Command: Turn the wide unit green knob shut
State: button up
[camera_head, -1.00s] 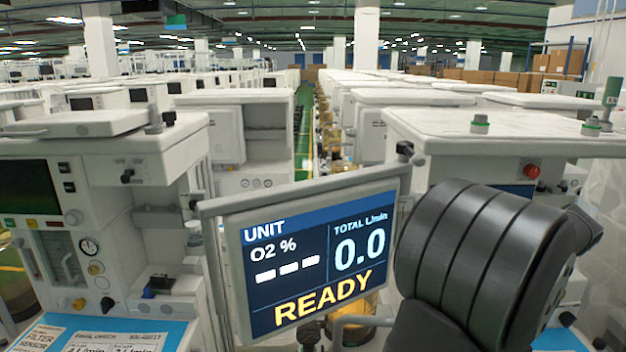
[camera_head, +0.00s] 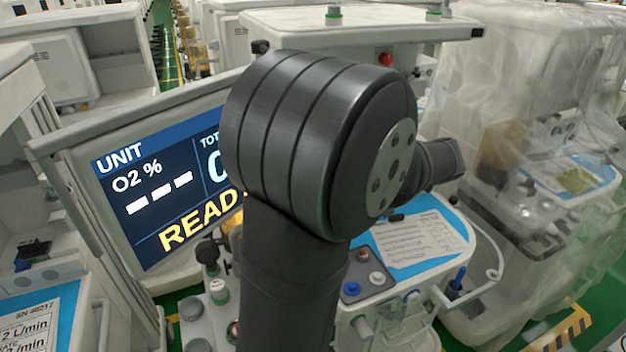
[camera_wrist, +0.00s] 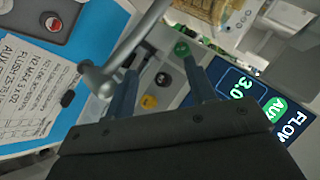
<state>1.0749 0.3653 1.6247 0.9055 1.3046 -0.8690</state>
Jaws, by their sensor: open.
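In the wrist view, a round green knob (camera_wrist: 181,49) sits on a pale panel just beyond the right fingertip. A black knob (camera_wrist: 162,79) and a yellow knob (camera_wrist: 148,102) sit in line with it, between the fingers. My gripper (camera_wrist: 159,66) is open, its two blue-grey fingers apart with nothing held between them. I cannot tell whether a finger touches the green knob. A dark display (camera_wrist: 262,108) beside the right finger reads FLOW, AUX and 3.0. In the head view my dark arm hides the gripper and these knobs.
A grey metal bar (camera_wrist: 130,45) crosses close to the left finger. A printed sheet (camera_wrist: 35,90) lies on a blue surface at left. In the head view, a monitor (camera_head: 150,185) reading UNIT stands left of my arm, and a plastic-wrapped unit (camera_head: 530,110) stands at right.

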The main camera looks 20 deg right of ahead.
jog(key=s+a+n+t+h, duration=0.1)
jog(key=s+a+t+h, duration=0.1)
jog(key=s+t, duration=0.25)
jog(key=r+x, duration=0.1)
jog(key=x, duration=1.6)
jog(key=shift+w+r+t, duration=0.3)
jog(key=shift+w+t, duration=0.05)
jog(key=shift+w, duration=0.25)
jog(key=shift+d, duration=0.1)
jog(key=c, duration=1)
jog(key=shift+m+y, duration=0.4)
jog(key=shift+y, duration=0.1)
jog(key=o, duration=1)
